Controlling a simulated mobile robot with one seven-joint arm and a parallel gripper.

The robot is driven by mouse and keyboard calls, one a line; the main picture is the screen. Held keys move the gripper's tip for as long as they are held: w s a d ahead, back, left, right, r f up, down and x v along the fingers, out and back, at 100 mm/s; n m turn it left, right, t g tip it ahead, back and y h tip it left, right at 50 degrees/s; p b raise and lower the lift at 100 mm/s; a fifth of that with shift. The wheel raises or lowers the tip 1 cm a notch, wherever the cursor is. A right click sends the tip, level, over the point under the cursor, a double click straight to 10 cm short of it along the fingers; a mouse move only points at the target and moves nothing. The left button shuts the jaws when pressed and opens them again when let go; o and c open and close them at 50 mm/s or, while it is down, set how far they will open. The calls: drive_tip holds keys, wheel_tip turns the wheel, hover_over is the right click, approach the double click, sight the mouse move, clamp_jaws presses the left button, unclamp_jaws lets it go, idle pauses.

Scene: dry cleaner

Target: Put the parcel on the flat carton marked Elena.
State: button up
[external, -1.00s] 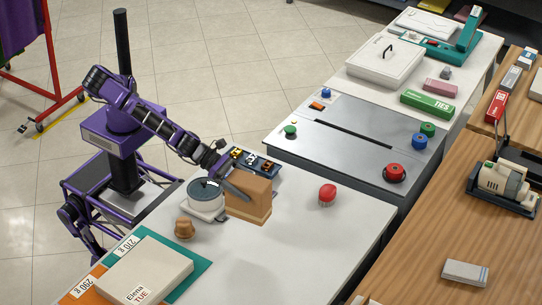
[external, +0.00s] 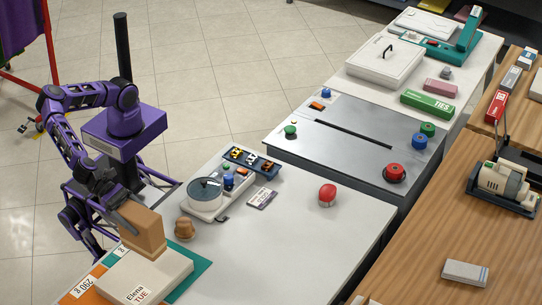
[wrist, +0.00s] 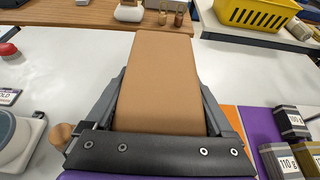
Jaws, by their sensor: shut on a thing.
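The parcel (external: 145,232) is a plain brown block; in the wrist view (wrist: 160,75) it fills the space between the two dark fingers. My gripper (external: 128,216) is shut on the parcel, one finger along each side. The flat carton (external: 172,272) is cream, marked "Elena TUE", and lies on the table's near left. The parcel is upright over the carton's far left part and hides some of it. I cannot tell whether its underside touches the carton. The carton is not visible in the wrist view.
Green (external: 200,266) and orange (external: 78,294) mats lie around the carton. A brown knobbed object (external: 184,228) and a round-topped scale-like device (external: 203,195) stand beyond it. A red button (external: 327,195) stands farther right. The table's middle is clear.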

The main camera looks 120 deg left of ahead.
wheel_tip(320, 180, down, 8)
drive_tip(key=shift+f+b, duration=0.15)
drive_tip(key=shift+b, duration=0.3)
drive_tip(key=shift+f, duration=0.2)
drive_tip(key=o, duration=1.6)
drive_tip(key=shift+c, duration=0.2)
drive_tip(key=shift+r, duration=0.25)
drive_tip(key=p+v, duration=0.1)
drive_tip(key=v, duration=1.1)
